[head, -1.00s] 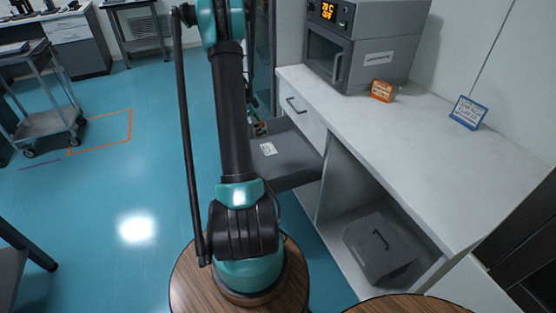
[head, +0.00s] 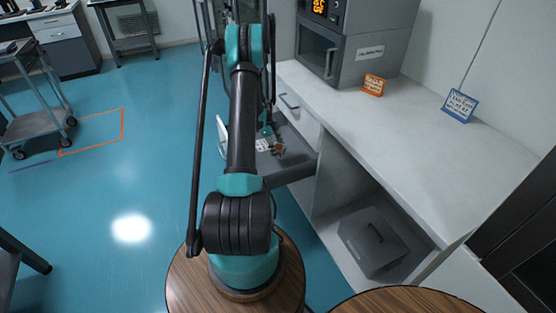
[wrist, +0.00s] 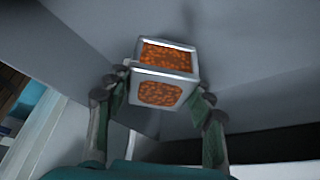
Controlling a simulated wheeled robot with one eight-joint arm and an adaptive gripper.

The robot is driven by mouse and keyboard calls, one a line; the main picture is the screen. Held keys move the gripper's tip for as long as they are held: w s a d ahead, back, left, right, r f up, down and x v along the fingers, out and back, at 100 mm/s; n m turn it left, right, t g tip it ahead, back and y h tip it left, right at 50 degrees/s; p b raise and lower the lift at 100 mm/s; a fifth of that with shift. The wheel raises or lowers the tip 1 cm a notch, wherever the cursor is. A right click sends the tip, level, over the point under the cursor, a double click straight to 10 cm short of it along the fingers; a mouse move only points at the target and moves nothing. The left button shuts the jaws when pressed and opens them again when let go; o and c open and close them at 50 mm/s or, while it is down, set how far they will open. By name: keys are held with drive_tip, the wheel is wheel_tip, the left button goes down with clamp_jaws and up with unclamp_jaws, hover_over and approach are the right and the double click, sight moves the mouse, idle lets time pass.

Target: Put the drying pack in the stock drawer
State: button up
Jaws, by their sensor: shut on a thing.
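The drying pack (wrist: 164,75) is a small pale-framed box with windows showing orange beads. In the wrist view it sits between the two fingers of my gripper (wrist: 158,105), which is shut on it. In the head view my gripper (head: 268,143) and a small orange patch of the pack (head: 278,151) show over a grey drawer-like unit (head: 292,172) that juts out from the white bench. My arm hides part of this unit. Plain grey surfaces lie behind the pack in the wrist view; I cannot tell whether it touches them.
The white bench (head: 400,130) carries a grey oven (head: 345,50), an orange sign (head: 374,84) and a blue-edged sign (head: 460,105). A grey lidded box (head: 372,240) stands in the open bay below. A cart (head: 35,122) stands at left, with clear floor between.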

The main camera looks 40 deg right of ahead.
drive_tip(key=shift+f, duration=3.35)
drive_tip(key=o, duration=1.4)
drive_tip(key=shift+f, duration=0.1)
